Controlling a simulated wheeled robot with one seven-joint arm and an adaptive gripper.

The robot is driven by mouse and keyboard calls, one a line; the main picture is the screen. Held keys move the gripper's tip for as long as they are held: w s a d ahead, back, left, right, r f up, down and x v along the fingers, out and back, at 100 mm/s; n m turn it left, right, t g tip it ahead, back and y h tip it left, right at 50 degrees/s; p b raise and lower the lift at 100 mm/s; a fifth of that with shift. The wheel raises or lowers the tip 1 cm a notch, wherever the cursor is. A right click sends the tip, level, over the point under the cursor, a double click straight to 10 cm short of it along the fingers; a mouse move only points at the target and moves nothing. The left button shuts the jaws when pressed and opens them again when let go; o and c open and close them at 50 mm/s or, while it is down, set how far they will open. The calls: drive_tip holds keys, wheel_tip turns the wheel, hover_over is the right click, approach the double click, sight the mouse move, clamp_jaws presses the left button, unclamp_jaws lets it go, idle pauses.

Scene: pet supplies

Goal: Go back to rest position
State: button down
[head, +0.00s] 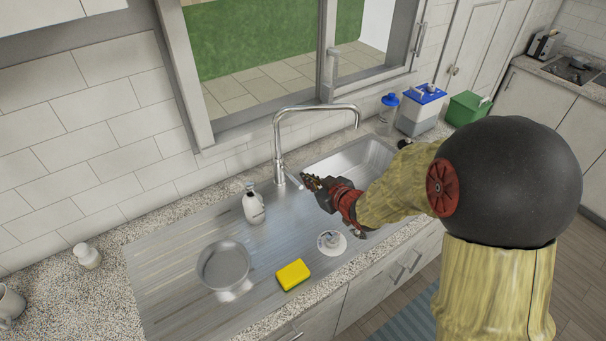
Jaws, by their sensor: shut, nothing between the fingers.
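My gripper (313,183) is in the middle of the head view, at the end of my arm, which reaches in from the right. It appears over the near left end of the sink (345,160), close to the base of the faucet (279,150). Its fingers are shut and hold nothing. The fingertips are small and dark in this view, so the exact height above the steel cannot be told. My arm hides part of the sink and the counter to its right.
On the steel drainboard (165,255) stand a white soap bottle (253,206), a metal bowl (223,265), a yellow sponge (293,275) and a small white round item (331,242). A blue-lidded container (421,108), blue-topped bottle (388,112) and green box (467,109) stand behind my arm.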

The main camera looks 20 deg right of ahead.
drive_tip(key=s+d+f+m+g+h, duration=0.2)
drive_tip(key=s+d+f+g+h, duration=0.15)
drive_tip(key=s+d+f, duration=0.3)
drive_tip(key=s+d+r+m+g+h, duration=0.1)
drive_tip(key=s+d+m+g+h, duration=0.2)
drive_tip(key=s, duration=0.7)
drive_tip(key=s+a+r+y+b, duration=0.3)
drive_tip(key=s+a+r, duration=0.8)
drive_tip(key=s+r, duration=0.4)
drive_tip(key=shift+r+b, duration=0.35)
drive_tip(key=shift+r, duration=0.05)
drive_tip(key=c, duration=2.6)
unclamp_jaws()
drive_tip(key=shift+d+g, duration=0.1)
drive_tip(key=shift+g, duration=0.15)
